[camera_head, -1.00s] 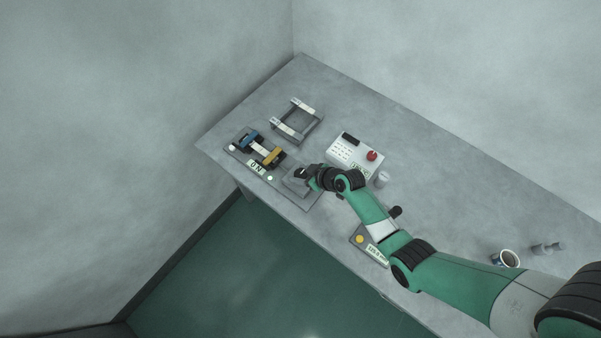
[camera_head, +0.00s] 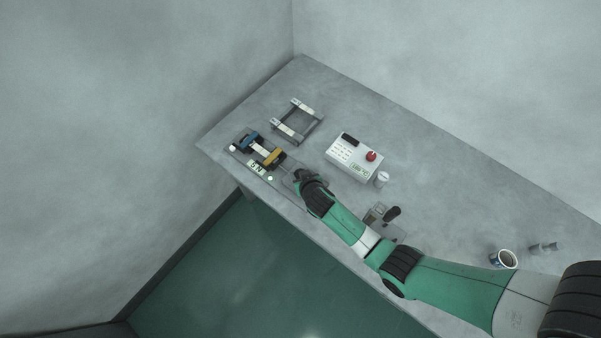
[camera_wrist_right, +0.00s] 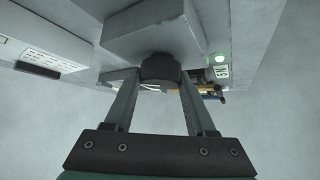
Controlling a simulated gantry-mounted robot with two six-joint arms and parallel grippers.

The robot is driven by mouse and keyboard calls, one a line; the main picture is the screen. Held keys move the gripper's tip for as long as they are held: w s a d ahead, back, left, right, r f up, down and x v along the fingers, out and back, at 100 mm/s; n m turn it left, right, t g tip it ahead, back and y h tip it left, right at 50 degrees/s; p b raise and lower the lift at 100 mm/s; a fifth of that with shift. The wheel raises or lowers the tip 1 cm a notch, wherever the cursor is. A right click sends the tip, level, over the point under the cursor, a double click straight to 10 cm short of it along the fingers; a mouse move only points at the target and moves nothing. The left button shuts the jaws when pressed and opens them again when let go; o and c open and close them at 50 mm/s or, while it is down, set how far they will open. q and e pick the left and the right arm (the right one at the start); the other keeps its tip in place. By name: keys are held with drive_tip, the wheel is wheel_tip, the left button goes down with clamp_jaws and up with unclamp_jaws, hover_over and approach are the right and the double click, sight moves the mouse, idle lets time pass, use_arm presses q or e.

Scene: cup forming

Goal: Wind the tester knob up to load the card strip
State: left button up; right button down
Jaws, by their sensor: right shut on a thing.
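The tester (camera_head: 238,152) is a dark base at the left end of the table, with a blue clamp (camera_head: 249,137) and a yellow clamp (camera_head: 274,157). The white card strip (camera_head: 260,149) spans the clamps. A small display (camera_head: 257,167) appears to read 5 N, beside a lit green lamp (camera_head: 270,178). In the right wrist view, the dark round knob (camera_wrist_right: 160,69) sits on a grey block (camera_wrist_right: 150,30). My right gripper (camera_wrist_right: 160,78) is shut on the knob; in the head view, the wrist hides the knob. My left gripper is not in view.
A white box (camera_head: 353,157) with a red knob stands behind my right arm, beside a small white cylinder (camera_head: 382,179). A grey frame (camera_head: 297,121) lies behind the tester. A cup (camera_head: 504,259) stands far right. Open table lies behind the box.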

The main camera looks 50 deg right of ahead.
drive_tip(key=shift+m+g+h+b, duration=0.5)
drive_tip(key=shift+m+h, duration=0.2)
drive_tip(key=shift+m, duration=0.4)
drive_tip(key=shift+c, duration=1.1)
unclamp_jaws()
drive_tip(key=p+v, duration=1.1)
drive_tip(key=p, duration=0.2)
drive_tip(key=shift+a+r, duration=0.2)
drive_tip(key=shift+a, duration=0.05)
